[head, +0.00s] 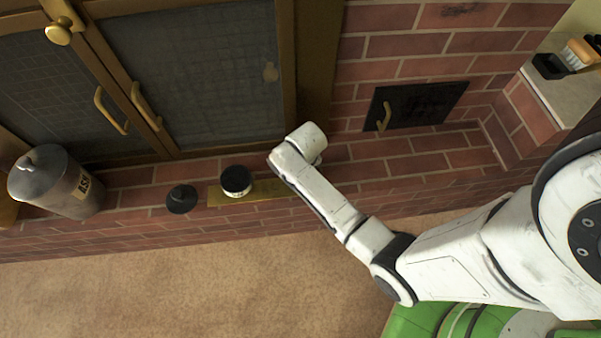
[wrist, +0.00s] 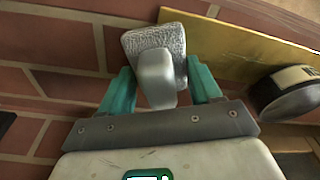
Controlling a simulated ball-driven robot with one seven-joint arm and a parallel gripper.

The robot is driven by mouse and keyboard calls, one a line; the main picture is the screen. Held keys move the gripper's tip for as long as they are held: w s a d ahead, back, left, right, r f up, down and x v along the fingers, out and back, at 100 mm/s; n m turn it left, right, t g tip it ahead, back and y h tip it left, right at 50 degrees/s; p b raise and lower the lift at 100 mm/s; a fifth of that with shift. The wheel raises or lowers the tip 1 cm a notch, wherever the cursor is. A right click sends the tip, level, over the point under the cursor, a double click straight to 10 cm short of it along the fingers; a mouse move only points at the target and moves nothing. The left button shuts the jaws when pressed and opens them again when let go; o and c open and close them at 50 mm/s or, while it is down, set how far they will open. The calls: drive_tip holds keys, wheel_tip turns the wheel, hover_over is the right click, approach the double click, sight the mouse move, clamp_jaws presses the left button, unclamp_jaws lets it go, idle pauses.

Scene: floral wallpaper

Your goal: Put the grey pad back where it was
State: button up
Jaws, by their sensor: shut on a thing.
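The grey pad (wrist: 135,40) is a rough, silvery square with a smooth pale grip, seen in the wrist view. My gripper (wrist: 160,82) is shut on the grip, with one teal finger on each side. In that view the pad overlaps the left end of a flat gold strip (wrist: 235,45); I cannot tell whether they touch. In the head view the gold strip (head: 268,189) lies on the brick ledge (head: 350,172), left of my wrist. There the pad and my fingertips are hidden behind my arm.
A dark jar with a white band (head: 235,181) stands on the gold strip; it also shows close by in the wrist view (wrist: 288,95). A black knobbed object (head: 181,199) and a grey ash can (head: 58,182) stand farther left. Glazed doors (head: 195,75) rise behind.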

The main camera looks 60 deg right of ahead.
drive_tip(key=o, duration=0.9)
drive_tip(key=shift+o, duration=0.2)
drive_tip(key=r+p, duration=0.1)
drive_tip(key=r, duration=0.3)
drive_tip(key=s+r+p, duration=0.1)
drive_tip(key=r+p, duration=0.1)
drive_tip(key=r, duration=0.2)
drive_tip(key=a+r+p, duration=0.1)
drive_tip(key=r, duration=0.2)
drive_tip(key=shift+s+r, duration=0.25)
drive_tip(key=shift+r, duration=0.15)
drive_tip(key=s+a+r+n, duration=0.5)
drive_tip(key=s+a, duration=0.5)
drive_tip(key=s, duration=0.2)
drive_tip(key=shift+s+a+r+n+g+y, duration=0.3)
drive_tip(key=shift+r+y, duration=0.1)
drive_tip(key=shift+r, duration=0.5)
